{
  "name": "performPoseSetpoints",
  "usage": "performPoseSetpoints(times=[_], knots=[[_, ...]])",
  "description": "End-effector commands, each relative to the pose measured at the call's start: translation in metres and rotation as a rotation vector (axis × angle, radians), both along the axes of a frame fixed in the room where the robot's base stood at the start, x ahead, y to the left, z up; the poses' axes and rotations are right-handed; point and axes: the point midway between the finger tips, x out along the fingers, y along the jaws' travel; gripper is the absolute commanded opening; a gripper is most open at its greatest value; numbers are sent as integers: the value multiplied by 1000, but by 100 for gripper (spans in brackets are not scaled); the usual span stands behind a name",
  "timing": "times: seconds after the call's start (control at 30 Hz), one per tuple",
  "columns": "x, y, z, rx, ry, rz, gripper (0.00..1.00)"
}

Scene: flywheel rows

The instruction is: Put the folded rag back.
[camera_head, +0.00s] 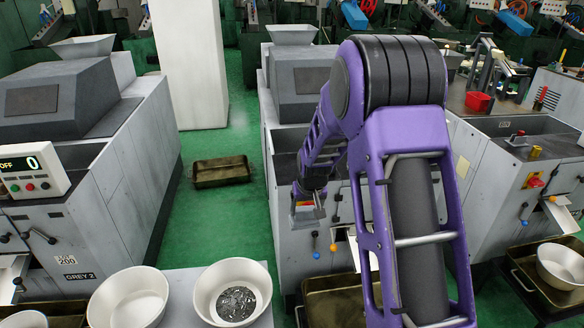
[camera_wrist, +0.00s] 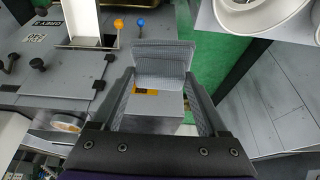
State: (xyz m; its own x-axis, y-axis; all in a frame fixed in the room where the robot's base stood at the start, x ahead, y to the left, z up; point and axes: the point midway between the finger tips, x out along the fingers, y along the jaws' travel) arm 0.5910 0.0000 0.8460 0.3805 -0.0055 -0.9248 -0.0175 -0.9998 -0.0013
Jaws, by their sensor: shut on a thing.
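My gripper (camera_wrist: 161,84) is shut on a grey, woven-looking folded thing, which looks like the folded rag (camera_wrist: 164,63). The rag lies between the two fingers in the wrist view, with a small orange-yellow patch (camera_wrist: 146,91) under its near edge. In the head view my gripper (camera_head: 308,202) is at the front of the middle grey machine (camera_head: 283,190), above its yellow and blue knobs.
White bowls stand on the light bench at the front; one bowl (camera_head: 238,293) holds grey metal bits. A dark tray (camera_head: 222,171) lies on the green floor between the machines. A left machine (camera_head: 84,170) and a right workbench (camera_head: 505,135) flank the middle machine.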

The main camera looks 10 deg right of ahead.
Motion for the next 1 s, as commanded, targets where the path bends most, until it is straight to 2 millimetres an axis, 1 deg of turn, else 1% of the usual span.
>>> performPoseSetpoints(times=[0.03, 0.1, 0.2, 0.37, 0.5, 0.6, 0.7, 0.8, 0.9, 1.0], knots=[[23, 0, 13, 0, -3, -3, 16], [48, 0, 24, -1, -2, -7, 16], [82, 0, 40, 0, -2, -12, 16], [124, -1, 64, -1, -1, -20, 16], [158, -1, 88, -2, -2, -30, 16], [178, -1, 105, -2, -1, -35, 16], [192, -1, 119, -3, -1, -41, 16], [201, -1, 131, -3, -2, -46, 16], [206, -1, 138, -2, -1, -50, 16], [208, -1, 139, -3, 0, -51, 16]])
